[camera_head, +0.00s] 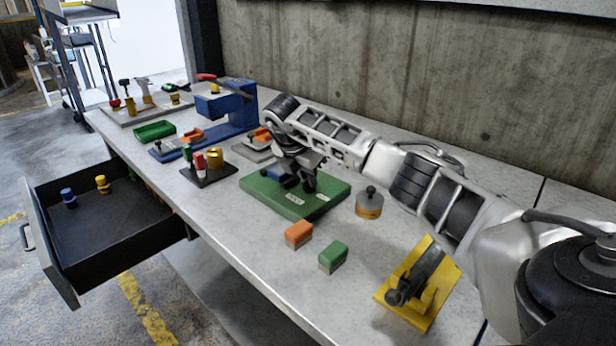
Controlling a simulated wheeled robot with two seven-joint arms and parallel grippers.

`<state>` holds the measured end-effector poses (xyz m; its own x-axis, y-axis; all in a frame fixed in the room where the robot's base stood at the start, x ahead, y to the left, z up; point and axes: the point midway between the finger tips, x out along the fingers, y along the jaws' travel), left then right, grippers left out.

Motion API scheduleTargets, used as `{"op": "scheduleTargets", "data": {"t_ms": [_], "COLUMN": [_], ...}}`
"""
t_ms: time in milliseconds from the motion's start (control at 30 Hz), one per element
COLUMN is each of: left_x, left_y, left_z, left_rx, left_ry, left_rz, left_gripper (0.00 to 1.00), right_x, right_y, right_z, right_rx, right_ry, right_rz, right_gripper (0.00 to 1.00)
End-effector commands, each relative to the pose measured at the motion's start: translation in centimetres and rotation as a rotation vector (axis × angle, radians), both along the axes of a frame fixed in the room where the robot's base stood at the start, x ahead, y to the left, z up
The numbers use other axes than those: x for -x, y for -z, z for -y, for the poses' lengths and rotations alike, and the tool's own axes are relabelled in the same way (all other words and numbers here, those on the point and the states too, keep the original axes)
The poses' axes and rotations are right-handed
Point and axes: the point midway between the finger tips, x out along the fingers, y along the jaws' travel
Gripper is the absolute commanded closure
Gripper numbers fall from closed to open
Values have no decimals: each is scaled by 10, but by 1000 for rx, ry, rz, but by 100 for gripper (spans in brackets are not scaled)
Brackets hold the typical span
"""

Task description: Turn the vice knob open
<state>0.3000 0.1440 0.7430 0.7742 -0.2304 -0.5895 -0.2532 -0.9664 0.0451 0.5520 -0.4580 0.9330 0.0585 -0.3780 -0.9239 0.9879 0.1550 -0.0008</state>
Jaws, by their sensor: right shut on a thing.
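My left gripper is not in view.
Near the plate are an orange block (299,234), a green block (333,256), a round weight (369,203) and a yellow stand (415,288). A blue press (222,112) stands behind left. An open drawer (105,222) juts out front left. A concrete wall bounds the back.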

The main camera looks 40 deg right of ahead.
Motion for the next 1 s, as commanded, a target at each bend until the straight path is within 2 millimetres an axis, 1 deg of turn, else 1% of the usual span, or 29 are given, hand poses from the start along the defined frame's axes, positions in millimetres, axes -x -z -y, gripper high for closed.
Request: {"op": "scheduleTargets", "data": {"t_ms": [33, 233, 733, 767, 800, 833, 1000], "left_x": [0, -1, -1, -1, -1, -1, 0], "left_y": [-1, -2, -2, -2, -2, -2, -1], "left_z": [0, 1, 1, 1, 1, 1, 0], "left_rx": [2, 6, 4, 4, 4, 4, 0], "left_ry": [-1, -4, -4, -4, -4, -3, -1], "left_rz": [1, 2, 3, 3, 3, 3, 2], "left_gripper": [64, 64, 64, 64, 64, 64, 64], "right_x": [-1, -2, -2, -2, -2, -1, -1], "right_y": [-2, -3, -3, -3, -3, -2, -1], "right_z": [1, 1, 1, 1, 1, 1, 1], "right_rx": [2, 2, 2, 2, 1, 1, 1], "right_ry": [21, 72, 89, 89, 89, 88, 86], "right_rz": [6, 6, 7, 7, 7, 7, 3], "right_gripper": [100, 100, 100, 83, 72, 66, 66]}}
